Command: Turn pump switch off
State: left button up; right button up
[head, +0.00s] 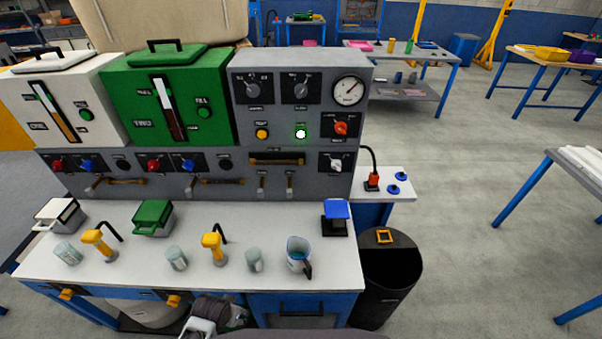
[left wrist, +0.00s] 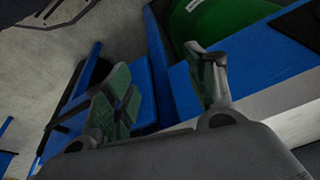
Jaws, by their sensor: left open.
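The grey control panel (head: 225,172) stands at the back of the bench. It carries two black rotary knobs (head: 300,88) at the top, a red-orange knob (head: 340,128) and a white knob (head: 336,161) at the right, and a row of red, blue and black knobs (head: 153,163) on the lower strip. The labels are too small to read, so I cannot tell which is the pump switch.
The white benchtop (head: 100,262) holds yellow-handled taps (head: 213,246), several glasses (head: 177,258), a jug (head: 298,255) and a blue-topped block (head: 336,217). White and green tanks (head: 205,75) stand behind. A black bin (head: 388,285) stands at the right.

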pick_arm(q)
jog(key=w+d+r+m+t+p, duration=0.1)
jog(key=w+d+r+m+t, duration=0.4)
jog(key=r, duration=1.3)
jog(key=w+d+r+m+t+p, duration=0.1)
jog(key=w+d+r+m+t, duration=0.4)
jog(key=r, duration=1.4)
jog(key=w+d+r+m+t+p, duration=0.1)
jog(key=w+d+r+m+t, duration=0.3)
jog(key=w+d+r+m, duration=0.8)
jog(key=shift+w+r+m+t, duration=0.4)
jog(key=shift+w+r+m, duration=2.15)
jog(key=shift+r, duration=0.65)
pick_arm(e)
jog(key=shift+w+a+r, duration=0.15)
jog(key=shift+a+r, duration=0.15)
jog(key=shift+r, duration=0.55)
jog(key=shift+w+a+r, duration=0.1)
jog(key=shift+a+r, duration=0.2)
jog(key=shift+r, duration=0.5)
jog(key=shift+a, duration=0.2)
